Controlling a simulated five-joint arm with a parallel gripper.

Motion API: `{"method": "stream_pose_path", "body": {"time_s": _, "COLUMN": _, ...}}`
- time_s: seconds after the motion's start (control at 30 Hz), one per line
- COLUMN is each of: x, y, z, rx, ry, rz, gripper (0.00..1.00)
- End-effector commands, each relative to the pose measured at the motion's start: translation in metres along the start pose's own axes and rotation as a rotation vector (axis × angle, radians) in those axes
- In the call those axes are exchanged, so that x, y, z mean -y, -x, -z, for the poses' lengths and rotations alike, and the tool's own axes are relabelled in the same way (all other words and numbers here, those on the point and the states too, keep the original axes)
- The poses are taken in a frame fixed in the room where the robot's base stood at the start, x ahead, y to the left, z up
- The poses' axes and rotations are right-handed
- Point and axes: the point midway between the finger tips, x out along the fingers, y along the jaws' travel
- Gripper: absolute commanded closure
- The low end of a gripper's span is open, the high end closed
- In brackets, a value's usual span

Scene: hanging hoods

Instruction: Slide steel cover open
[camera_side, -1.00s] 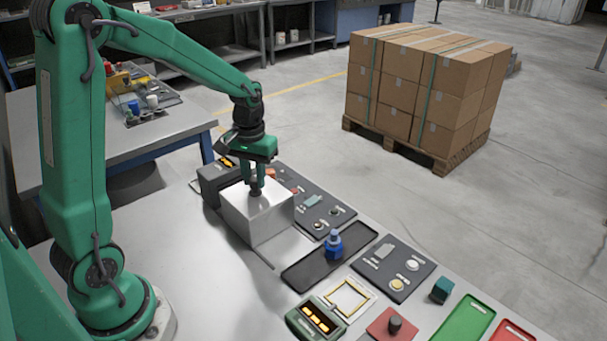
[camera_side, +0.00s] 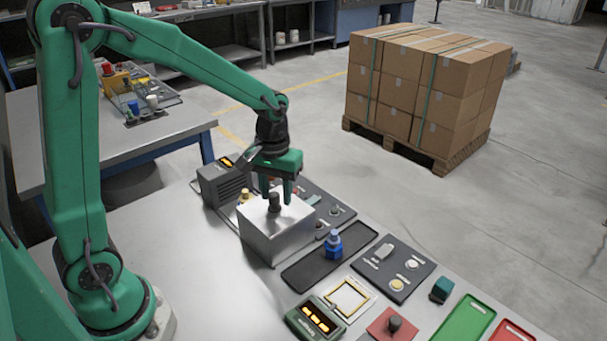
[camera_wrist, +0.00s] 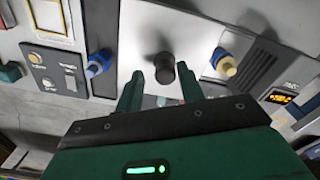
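The steel cover (camera_side: 272,235) is a shiny box with a dark knob (camera_side: 274,203) on top. It stands on the bench, just right of a dark grey vented unit (camera_side: 226,186). A yellow-topped piece (camera_side: 244,196) shows in the gap between them; in the wrist view it has a blue base (camera_wrist: 222,62). My gripper (camera_side: 277,193) is over the cover, fingers pointing down by the knob. In the wrist view my gripper (camera_wrist: 163,85) is open, with the knob (camera_wrist: 164,68) between and beyond the fingertips, with gaps on both sides.
A blue bottle-like piece (camera_side: 333,244) stands on a black tray (camera_side: 300,273) right of the cover. Dark control panels (camera_side: 375,258) lie behind and to the right. A green display box (camera_side: 316,318) is at the front. Bare bench lies left of the cover.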

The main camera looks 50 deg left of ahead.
Motion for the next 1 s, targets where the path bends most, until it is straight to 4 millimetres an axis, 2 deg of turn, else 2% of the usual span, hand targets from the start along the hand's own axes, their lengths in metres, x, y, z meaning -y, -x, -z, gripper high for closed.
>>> {"method": "stream_pose_path", "body": {"time_s": 0.47, "x": 0.002, "y": 0.004, "z": 0.000, "rx": 0.004, "ry": 0.003, "rz": 0.002, "gripper": 0.55}}
{"method": "stream_pose_path", "body": {"time_s": 0.67, "x": 0.002, "y": 0.022, "z": 0.000, "rx": 0.001, "ry": 0.003, "rz": 0.001, "gripper": 0.55}}
{"method": "stream_pose_path", "body": {"time_s": 1.0, "x": 0.001, "y": 0.065, "z": 0.001, "rx": 0.000, "ry": 0.002, "rz": 0.000, "gripper": 0.55}}
